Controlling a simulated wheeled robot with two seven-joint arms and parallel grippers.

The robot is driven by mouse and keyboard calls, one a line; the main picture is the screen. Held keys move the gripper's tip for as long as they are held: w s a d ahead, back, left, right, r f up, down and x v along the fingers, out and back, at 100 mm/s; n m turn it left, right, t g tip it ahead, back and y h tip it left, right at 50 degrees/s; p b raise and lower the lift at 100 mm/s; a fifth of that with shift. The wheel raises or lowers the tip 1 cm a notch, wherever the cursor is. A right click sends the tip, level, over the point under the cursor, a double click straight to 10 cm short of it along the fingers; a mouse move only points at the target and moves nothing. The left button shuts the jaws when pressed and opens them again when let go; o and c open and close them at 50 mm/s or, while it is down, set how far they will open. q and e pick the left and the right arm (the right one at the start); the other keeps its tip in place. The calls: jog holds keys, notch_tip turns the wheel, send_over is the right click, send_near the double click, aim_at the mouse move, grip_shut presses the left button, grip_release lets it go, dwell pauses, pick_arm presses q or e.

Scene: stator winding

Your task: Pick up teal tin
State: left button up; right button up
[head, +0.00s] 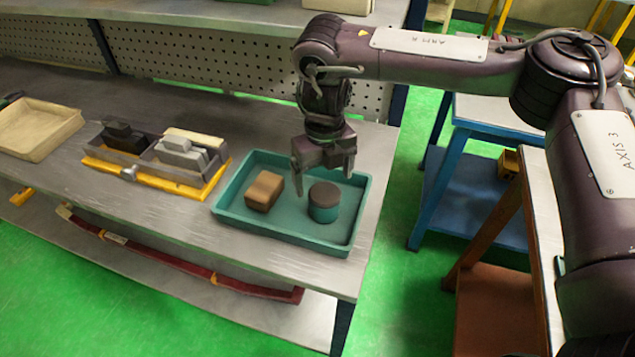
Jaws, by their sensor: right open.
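The teal tin (323,208) is a short round can with a dark brown top. It stands upright in the right half of a teal tray (285,236) at the right end of the bench. My right gripper (324,183) is above the tray, pointing down, with its fingers apart and nothing visible between them. It appears above and slightly behind the tin, and I see no contact. My left gripper is not in view.
A brown block (264,190) lies in the tray, left of the tin. A yellow-edged organizer (150,183) with dark and grey blocks and a beige tray (40,128) are farther left on the bench (180,222). A perforated panel (250,75) rises behind.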

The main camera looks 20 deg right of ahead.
aim_at(325, 192)
jog(key=shift+w+f, duration=0.3)
jog(key=shift+f, duration=0.5)
jog(key=shift+s+d+f, duration=0.1)
jog(key=shift+s+f, duration=0.2)
jog(key=shift+f, duration=0.3)
jog(key=shift+s+f, duration=0.25)
jog(key=shift+f, duration=0.35)
jog(key=shift+w+d+f+p, duration=0.15)
jog(key=shift+f+p, duration=0.25)
jog(key=shift+f, duration=0.85)
jog(key=shift+w+f, duration=0.1)
jog(key=shift+f, duration=0.4)
jog(key=c, duration=1.2)
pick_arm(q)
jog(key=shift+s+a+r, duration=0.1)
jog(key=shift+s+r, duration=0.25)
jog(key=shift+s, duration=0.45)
pick_arm(e)
jog(key=shift+c, duration=0.6)
